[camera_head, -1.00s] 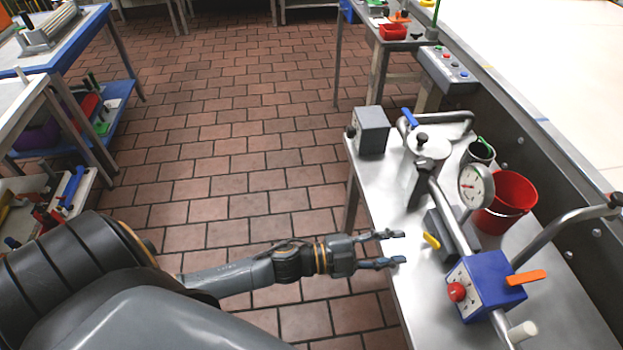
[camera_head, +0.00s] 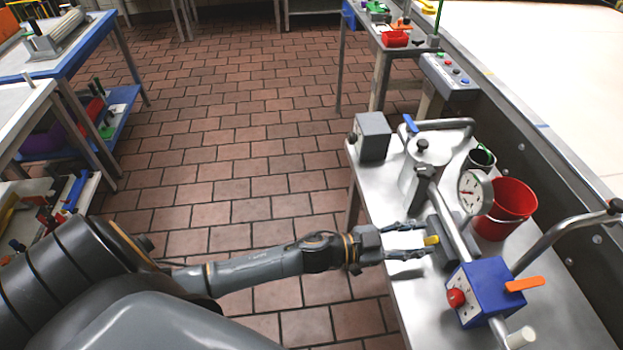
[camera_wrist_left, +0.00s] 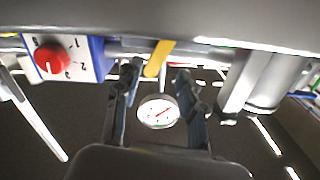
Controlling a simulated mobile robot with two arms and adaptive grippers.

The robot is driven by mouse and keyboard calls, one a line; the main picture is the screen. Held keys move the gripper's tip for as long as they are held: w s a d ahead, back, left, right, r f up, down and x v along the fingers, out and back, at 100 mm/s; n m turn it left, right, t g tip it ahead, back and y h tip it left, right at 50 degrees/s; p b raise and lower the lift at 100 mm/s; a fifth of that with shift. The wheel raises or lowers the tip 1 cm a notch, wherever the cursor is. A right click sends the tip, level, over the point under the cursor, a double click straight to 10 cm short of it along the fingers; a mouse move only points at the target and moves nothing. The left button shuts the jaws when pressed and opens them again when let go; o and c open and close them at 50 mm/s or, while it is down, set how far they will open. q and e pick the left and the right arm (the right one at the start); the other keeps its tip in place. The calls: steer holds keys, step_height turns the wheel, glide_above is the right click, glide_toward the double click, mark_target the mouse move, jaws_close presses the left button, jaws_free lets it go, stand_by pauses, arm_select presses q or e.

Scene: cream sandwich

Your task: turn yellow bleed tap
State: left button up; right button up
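The yellow bleed tap (camera_head: 432,240) is a short lever on the near side of the pipework on the steel table. My left gripper (camera_head: 410,240) is open, with its two fingers pointing at the tap and its tips close to it. In the left wrist view the yellow tap (camera_wrist_left: 158,58) lies tilted between the two finger tips (camera_wrist_left: 157,82). Whether a finger touches it I cannot tell. My right gripper is not in view.
A blue box (camera_head: 484,292) with a red knob and orange lever stands near the tap. A round gauge (camera_head: 475,192), a red bucket (camera_head: 508,206), a metal canister (camera_head: 425,165) and a grey box (camera_head: 373,136) share the steel table (camera_head: 560,320). Tiled floor lies left.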

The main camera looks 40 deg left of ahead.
arm_select(q)
steer(key=b+v, duration=0.2)
steer(key=v, duration=1)
steer(key=a+f+n+y+p, duration=0.1)
steer(key=a+f+n+y, duration=0.1)
steer(key=f, duration=0.5)
steer(key=a+f+n+y+p, duration=0.1)
steer(key=a+f+n+y, duration=0.1)
steer(key=a+f+y, duration=0.2)
steer(key=s+a+f+n+g+y+p, duration=0.1)
steer(key=a+f+n+y+p, duration=0.1)
steer(key=a+f, duration=0.4)
steer(key=shift+f+y, duration=0.8)
steer(key=shift+f, duration=2.1)
